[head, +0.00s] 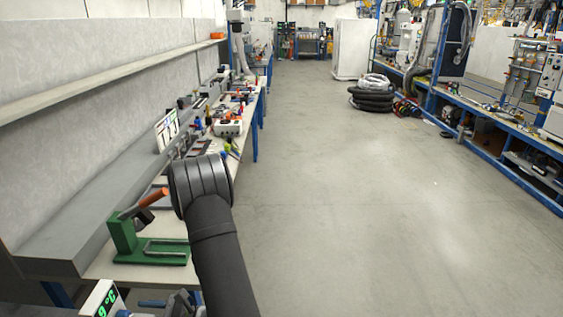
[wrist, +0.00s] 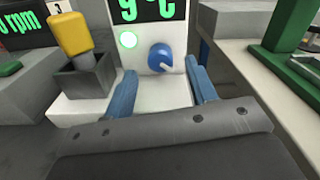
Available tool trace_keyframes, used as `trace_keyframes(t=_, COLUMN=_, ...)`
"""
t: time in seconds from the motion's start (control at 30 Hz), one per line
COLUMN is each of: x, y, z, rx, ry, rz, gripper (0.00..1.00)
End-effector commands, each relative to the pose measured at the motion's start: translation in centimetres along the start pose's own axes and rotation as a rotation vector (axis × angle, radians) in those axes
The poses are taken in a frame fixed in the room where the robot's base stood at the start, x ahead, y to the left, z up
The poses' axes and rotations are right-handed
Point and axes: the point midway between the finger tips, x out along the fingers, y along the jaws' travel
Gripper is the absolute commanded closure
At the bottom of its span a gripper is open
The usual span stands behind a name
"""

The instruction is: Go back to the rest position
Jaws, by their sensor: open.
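My gripper (wrist: 161,70) shows in the wrist view with its two blue fingers spread apart and nothing held between them. It faces a white panel with a blue knob (wrist: 160,57), which appears between the fingertips. How far the fingertips are from the knob is hard to tell. In the head view the same kind of display (head: 104,301) sits at the bottom left, and my dark arm reaches down beside the bench.
A yellow-handled lever (wrist: 75,34) in a dark block stands left of the panel. A green stand (head: 150,250) with an orange handle is on the bench near my arm. A white box (head: 228,127) and tools lie farther along.

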Motion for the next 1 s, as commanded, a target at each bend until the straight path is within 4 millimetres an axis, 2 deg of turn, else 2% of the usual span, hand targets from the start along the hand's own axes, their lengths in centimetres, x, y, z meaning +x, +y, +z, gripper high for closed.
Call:
trace_keyframes(t=0.1, x=1.2, y=0.1, z=0.0, rx=-0.001, ry=-0.002, rz=0.002, gripper=0.48)
trace_keyframes(t=0.23, x=1.9, y=0.0, z=0.0, rx=0.000, ry=-0.001, rz=0.001, gripper=0.48)
trace_keyframes(t=0.63, x=2.2, y=0.0, z=0.0, rx=0.000, ry=0.000, rz=0.000, gripper=0.48)
trace_keyframes(t=0.83, x=1.1, y=-0.1, z=0.0, rx=0.000, ry=0.000, rz=-0.004, gripper=0.48)
trace_keyframes(t=1.0, x=-1.2, y=-0.1, z=-0.1, rx=0.002, ry=0.002, rz=-0.005, gripper=0.48)
